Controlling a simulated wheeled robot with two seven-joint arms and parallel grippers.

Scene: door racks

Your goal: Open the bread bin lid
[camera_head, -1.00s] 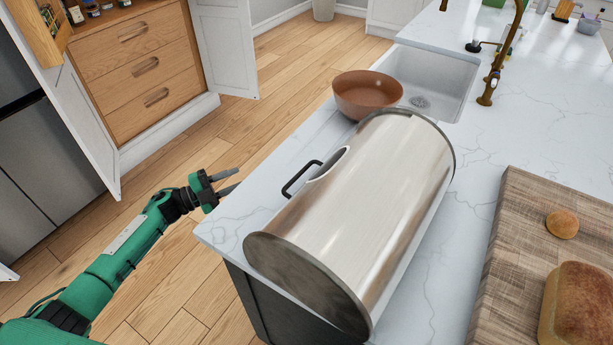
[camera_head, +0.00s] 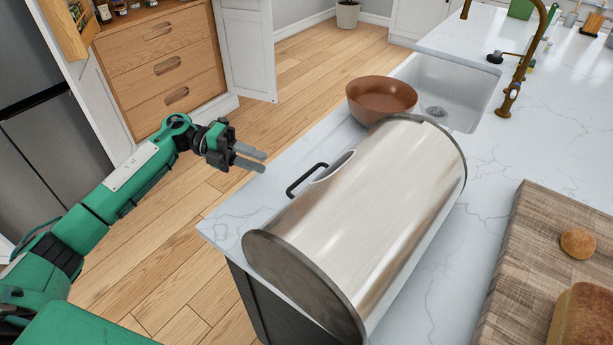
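The bread bin (camera_head: 372,215) is a shiny metal cylinder lying on the white marble counter, with dark end caps. Its lid looks shut. A black bar handle (camera_head: 304,180) sticks out from its left side. My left gripper (camera_head: 256,160) is up and left of the handle, apart from it, over the counter's left edge. Its two grey fingers are a little apart with nothing between them, and they point right toward the bin. My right gripper is not in view.
A brown bowl (camera_head: 380,97) stands just behind the bin, by the white sink (camera_head: 450,93). A wooden board (camera_head: 530,240) with a bun (camera_head: 577,243) and a loaf (camera_head: 585,318) lies to the right.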

